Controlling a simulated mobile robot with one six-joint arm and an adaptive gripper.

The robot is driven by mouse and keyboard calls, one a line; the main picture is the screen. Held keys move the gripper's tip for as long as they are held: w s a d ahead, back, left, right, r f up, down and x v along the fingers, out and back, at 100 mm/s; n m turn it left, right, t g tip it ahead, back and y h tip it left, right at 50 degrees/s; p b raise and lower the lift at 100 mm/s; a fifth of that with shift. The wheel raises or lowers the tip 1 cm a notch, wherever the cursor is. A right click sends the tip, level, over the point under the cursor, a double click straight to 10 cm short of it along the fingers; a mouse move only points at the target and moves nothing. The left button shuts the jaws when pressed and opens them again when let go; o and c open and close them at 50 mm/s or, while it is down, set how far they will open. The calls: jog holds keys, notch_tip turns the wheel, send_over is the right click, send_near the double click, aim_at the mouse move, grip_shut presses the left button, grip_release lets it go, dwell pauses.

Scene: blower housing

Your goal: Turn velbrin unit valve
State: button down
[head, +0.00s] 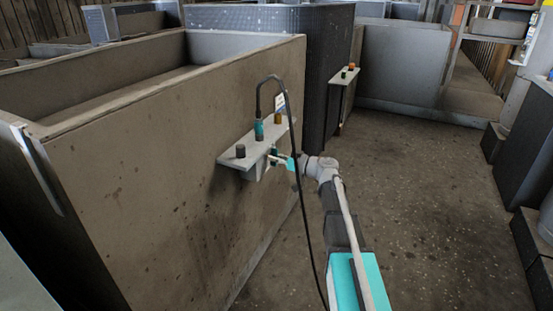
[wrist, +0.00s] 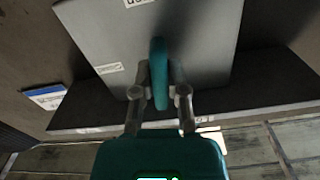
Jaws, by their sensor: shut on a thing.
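The valve is a teal, narrow upright handle (wrist: 158,62) on a grey plate (wrist: 200,42) in the wrist view. My gripper (wrist: 159,88) is shut on this handle, one finger on each side. In the head view my gripper (head: 276,160) reaches in from the right to the unit's grey bracket (head: 233,160) on the brown wall. There the handle shows only as a small dark teal bit at the fingers. The fingers hide part of the handle in the wrist view.
On the bracket stand a black knob (head: 240,151), a teal plug (head: 259,130) with a looping black cable, and a brown knob (head: 278,117). The cable hangs close to my arm. A second bracket (head: 347,76) is farther back. Open floor (head: 420,220) lies to the right.

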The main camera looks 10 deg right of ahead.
jog(key=shift+s+a, duration=0.1)
jog(key=c, duration=0.7)
grip_release()
jog(key=shift+o, duration=0.2)
jog(key=shift+s+d, duration=0.2)
jog(key=shift+d, duration=0.2)
jog(key=v, duration=1.1)
